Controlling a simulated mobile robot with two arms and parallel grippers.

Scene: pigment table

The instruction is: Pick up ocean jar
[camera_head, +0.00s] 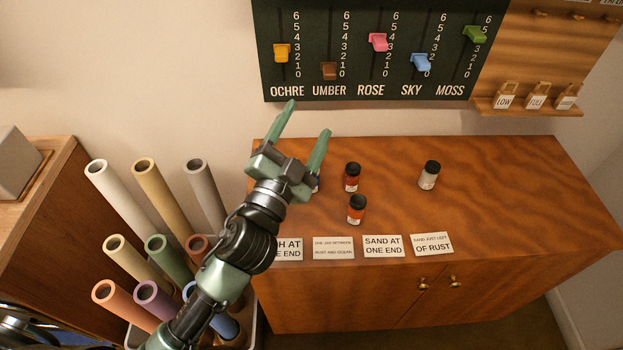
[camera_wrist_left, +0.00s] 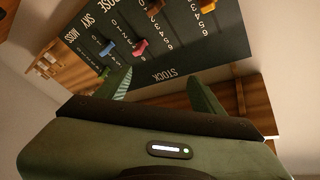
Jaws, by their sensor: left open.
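No jar that I can pick out as the ocean jar shows clearly. A sliver of a jar (camera_head: 317,186) shows beside my left gripper (camera_head: 308,121), which hides most of it; its colour cannot be told. My left gripper is open and empty, above the back left part of the wooden cabinet top (camera_head: 480,215), fingers pointing up toward the wall. In the left wrist view the open fingers (camera_wrist_left: 162,92) face the slider board. A dark red jar (camera_head: 352,178), an orange jar (camera_head: 356,210) and a pale jar (camera_head: 429,175) with black lids stand upright on the cabinet.
Label cards (camera_head: 383,246) line the cabinet's front edge. A slider board (camera_head: 375,88) hangs on the wall behind. A small shelf with tags (camera_head: 530,105) is at upper right. Several upright tubes (camera_head: 165,200) stand left of the cabinet. The cabinet's right side is clear.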

